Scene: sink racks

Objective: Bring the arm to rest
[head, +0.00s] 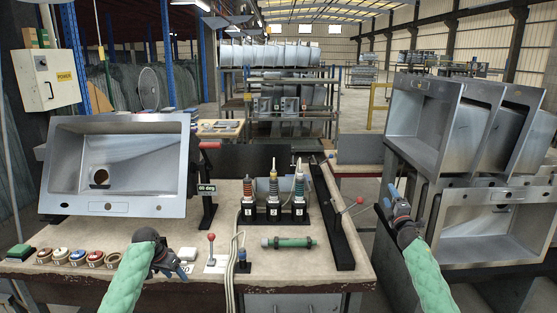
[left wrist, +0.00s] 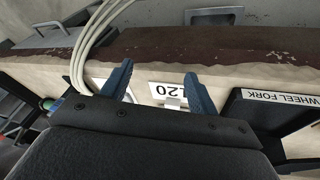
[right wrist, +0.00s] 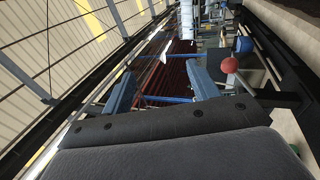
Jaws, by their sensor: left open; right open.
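My left gripper (head: 178,264) is over the front of the workbench, near the row of small round pots. In the left wrist view its two blue fingers (left wrist: 158,88) are apart with nothing held between them; a white label marked 120 shows beyond them. My right gripper (head: 391,198) is raised between the workbench and the sink rack. In the right wrist view its blue fingers (right wrist: 163,88) are apart and empty. Both arms with green sleeves come in from the bottom of the head view.
A steel sink (head: 140,190) is tilted on a stand at the left of the workbench (head: 180,293). Stacked sinks (head: 440,125) fill a rack at right. Spools (head: 274,197), a green-handled tool (head: 290,243) and a red-knobbed lever (head: 211,243) are on the bench.

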